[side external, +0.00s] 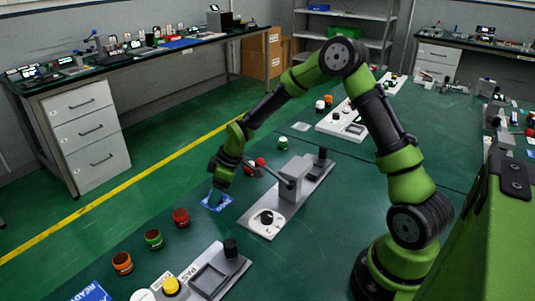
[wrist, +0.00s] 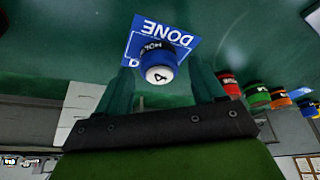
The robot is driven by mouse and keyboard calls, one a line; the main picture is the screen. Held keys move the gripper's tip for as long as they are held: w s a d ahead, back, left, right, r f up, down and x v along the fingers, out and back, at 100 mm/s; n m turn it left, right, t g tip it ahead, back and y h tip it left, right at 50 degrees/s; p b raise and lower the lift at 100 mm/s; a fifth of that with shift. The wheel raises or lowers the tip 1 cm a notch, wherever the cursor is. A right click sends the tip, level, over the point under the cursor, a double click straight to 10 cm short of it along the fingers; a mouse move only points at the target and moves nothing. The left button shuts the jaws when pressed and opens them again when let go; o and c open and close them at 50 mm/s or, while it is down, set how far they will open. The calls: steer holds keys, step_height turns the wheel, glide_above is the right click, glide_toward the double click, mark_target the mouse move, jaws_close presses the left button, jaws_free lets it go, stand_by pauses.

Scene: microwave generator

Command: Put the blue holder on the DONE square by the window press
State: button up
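The blue holder (wrist: 158,62), with a white top marked 4, shows in the wrist view over the blue DONE square (wrist: 176,32). It appears to stand upright on the square, hiding part of it. My gripper (wrist: 158,72) is open, with one finger on each side of the holder and a gap on both sides. In the side view my gripper (side external: 214,193) points down low over the DONE square (side external: 225,201), and the holder is mostly hidden there. The grey press (side external: 287,193) with a lever stands just right of the square.
Red (side external: 181,217), green (side external: 153,238) and orange (side external: 122,262) holders stand in a row at the front left. A READY sheet (side external: 92,292) and another station with a yellow button (side external: 171,285) lie at the front. Red and white pieces (side external: 254,167) stand behind my gripper.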

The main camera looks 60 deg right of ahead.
steer(key=shift+r, duration=0.25)
steer(key=v, duration=1.1)
steer(key=s+a+r+m+t, duration=0.1)
steer(key=s+a+r+m, duration=0.2)
steer(key=s, duration=0.8)
steer(key=s+a+r+m+t, duration=0.2)
steer(key=s+r+m, duration=0.6)
steer(key=s, duration=0.3)
steer(key=shift+s+a+r+t, duration=0.3)
steer(key=shift+s+a+r, duration=0.1)
steer(key=shift+r, duration=0.15)
